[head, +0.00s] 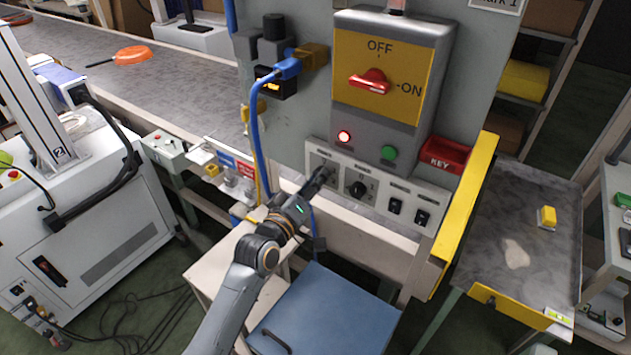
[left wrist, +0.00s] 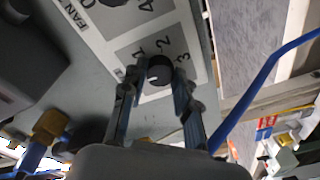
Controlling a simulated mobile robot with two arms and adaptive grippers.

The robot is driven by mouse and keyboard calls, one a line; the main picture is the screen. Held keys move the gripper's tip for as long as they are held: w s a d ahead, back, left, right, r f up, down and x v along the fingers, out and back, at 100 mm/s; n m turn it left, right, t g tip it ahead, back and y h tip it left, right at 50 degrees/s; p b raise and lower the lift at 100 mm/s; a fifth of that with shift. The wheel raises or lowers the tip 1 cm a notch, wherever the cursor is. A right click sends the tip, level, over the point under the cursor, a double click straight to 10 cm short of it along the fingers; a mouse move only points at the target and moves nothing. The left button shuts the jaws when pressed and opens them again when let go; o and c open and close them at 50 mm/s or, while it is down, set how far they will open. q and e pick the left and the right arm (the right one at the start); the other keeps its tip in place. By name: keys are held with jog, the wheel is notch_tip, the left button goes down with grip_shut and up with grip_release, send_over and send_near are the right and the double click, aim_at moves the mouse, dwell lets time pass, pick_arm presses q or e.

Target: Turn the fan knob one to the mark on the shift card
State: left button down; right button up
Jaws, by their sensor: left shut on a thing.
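My left gripper (head: 322,178) is at the leftmost dial of the control panel (head: 379,178). In the left wrist view its two fingers (left wrist: 157,82) are closed on the sides of a black knob (left wrist: 160,68). The digits 1, 2 and 3 show around this knob. A small pale mark shows on its lower-left edge; I cannot tell for certain which digit the knob points to. A "FAN" label (left wrist: 72,14) lies beside the neighbouring dial, partly cut off. A white card (head: 495,4) ending in "ark 1" is cut by the top edge. My right gripper is out of view.
Above is a red OFF/ON handle (head: 369,82) on a yellow plate. A blue cable (head: 259,140) hangs close left of my gripper. A yellow post (head: 465,215) stands right.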

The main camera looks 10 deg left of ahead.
pick_arm(q)
jog(key=m+h, duration=0.1)
jog(key=m, duration=0.7)
jog(key=m+b, duration=0.1)
jog(key=m, duration=0.7)
jog(key=m+h, duration=0.1)
jog(key=m, duration=0.7)
jog(key=shift+w+a+h, duration=0.1)
jog(key=shift+a+h, duration=0.15)
jog(key=shift+h, duration=0.05)
jog(key=shift+f, duration=0.1)
jog(key=c, duration=1)
grip_release()
jog(key=v, duration=1.2)
